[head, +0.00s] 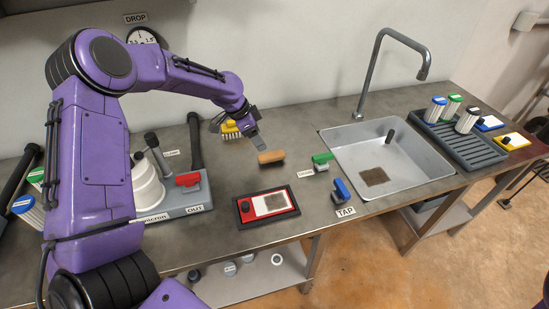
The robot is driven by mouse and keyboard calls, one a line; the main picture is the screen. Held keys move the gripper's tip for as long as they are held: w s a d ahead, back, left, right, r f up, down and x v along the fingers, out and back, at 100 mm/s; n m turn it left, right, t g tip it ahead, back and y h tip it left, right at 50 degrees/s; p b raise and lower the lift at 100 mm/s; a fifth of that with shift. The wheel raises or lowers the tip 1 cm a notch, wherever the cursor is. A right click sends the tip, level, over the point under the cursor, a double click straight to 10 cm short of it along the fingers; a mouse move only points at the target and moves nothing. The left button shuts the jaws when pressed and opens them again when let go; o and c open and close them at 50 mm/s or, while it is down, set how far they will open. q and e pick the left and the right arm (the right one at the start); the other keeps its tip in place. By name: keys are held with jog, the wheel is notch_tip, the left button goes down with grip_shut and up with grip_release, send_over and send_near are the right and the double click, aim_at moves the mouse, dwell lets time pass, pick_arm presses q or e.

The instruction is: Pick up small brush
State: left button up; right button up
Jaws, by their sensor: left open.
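The small brush (271,157) has a tan wooden back with a dark underside. It lies on the steel counter left of the sink. My left gripper (257,143) is open, with its fingers pointing down just above and behind the brush's left end. A pale finger shows close to the wood; I cannot tell whether it touches. The other finger is mostly hidden. My right gripper is out of view.
A white filter housing (147,190) stands left. A yellow bristled item (230,129) lies behind.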

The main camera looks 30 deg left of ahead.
aim_at(269, 155)
pick_arm(q)
jog(key=x, duration=0.2)
jog(key=p+x, duration=0.1)
jog(key=x, duration=0.5)
jog(key=shift+s+d+f+p, duration=0.1)
jog(key=shift+s+d+p, duration=0.15)
jog(key=shift+d+p, duration=0.05)
jog(key=shift+w+f, duration=0.25)
jog(key=shift+f, duration=0.15)
jog(key=shift+s+r, duration=0.1)
jog(key=c, duration=1.1)
